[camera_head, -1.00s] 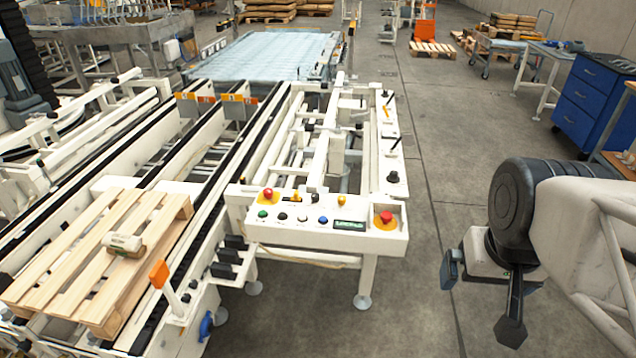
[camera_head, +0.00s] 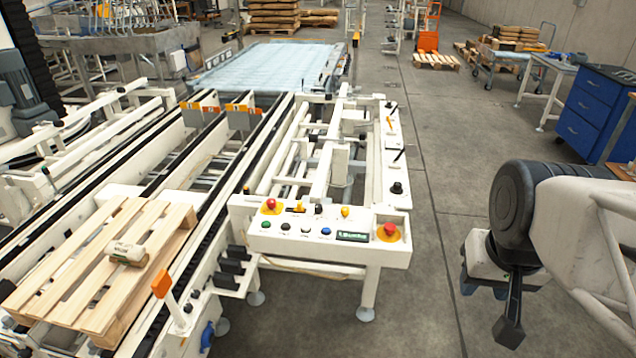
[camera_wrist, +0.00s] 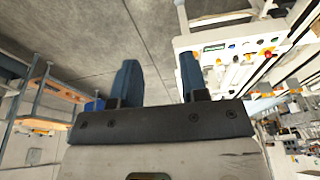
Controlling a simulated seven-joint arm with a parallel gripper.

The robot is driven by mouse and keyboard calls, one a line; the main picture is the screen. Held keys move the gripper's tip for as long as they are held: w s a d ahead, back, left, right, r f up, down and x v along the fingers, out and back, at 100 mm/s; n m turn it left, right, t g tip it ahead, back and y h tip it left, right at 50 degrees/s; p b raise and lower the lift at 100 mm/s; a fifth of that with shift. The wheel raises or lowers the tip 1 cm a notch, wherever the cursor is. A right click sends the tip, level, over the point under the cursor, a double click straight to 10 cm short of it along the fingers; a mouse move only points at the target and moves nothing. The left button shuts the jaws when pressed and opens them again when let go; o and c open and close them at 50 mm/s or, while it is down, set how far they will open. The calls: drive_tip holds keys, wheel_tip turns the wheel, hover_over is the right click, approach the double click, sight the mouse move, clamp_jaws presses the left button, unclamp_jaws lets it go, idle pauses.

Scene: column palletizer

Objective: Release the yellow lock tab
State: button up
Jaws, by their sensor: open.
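My gripper (camera_wrist: 159,68) is open and empty in the wrist view, its two blue-grey fingers apart over the floor and the edge of a white console. In the head view my gripper (camera_head: 468,280) hangs right of the control panel (camera_head: 300,242), clear of it. The panel carries two red buttons on yellow bases, several small buttons, a small orange-yellow piece (camera_head: 298,207) at its back edge and a yellow knob (camera_head: 345,211). A small yellow-orange piece (camera_head: 391,123) sits on the right rail. I cannot tell which piece is the yellow lock tab.
A wooden pallet (camera_head: 100,262) with a small pale package (camera_head: 127,253) lies on the conveyor at left. An orange-topped post (camera_head: 161,284) stands beside it. A blue drawer cabinet (camera_head: 592,112) is at right. Bare floor (camera_head: 450,180) lies between panel and cabinet.

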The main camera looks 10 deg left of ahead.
drive_tip(key=w, duration=0.2)
drive_tip(key=w+a, duration=0.1)
drive_tip(key=shift+w+r+m, duration=0.3)
drive_tip(key=shift+r+m, duration=0.1)
clamp_jaws()
drive_tip(key=w+a+f+m+g+y, duration=0.1)
drive_tip(key=w+a+m, duration=0.4)
drive_tip(key=w, duration=1)
drive_tip(key=w+a+f+m+y, duration=0.1)
drive_tip(key=w+a+f+m, duration=0.15)
drive_tip(key=w+a, duration=0.85)
drive_tip(key=w+a+f+m, duration=0.3)
drive_tip(key=w+a+f, duration=0.2)
drive_tip(key=w, duration=0.3)
drive_tip(key=w+a+f+m+g+y, duration=0.1)
drive_tip(key=w+a+f+m, duration=0.2)
drive_tip(key=w+a+f, duration=0.2)
drive_tip(key=w+a+f+m+y, duration=0.1)
drive_tip(key=w+a+f+m, duration=0.2)
drive_tip(key=w+a+f, duration=0.3)
drive_tip(key=w+f, duration=0.4)
drive_tip(key=w, duration=0.3)
drive_tip(key=shift+w+f+g, duration=0.25)
drive_tip(key=shift+g, duration=0.05)
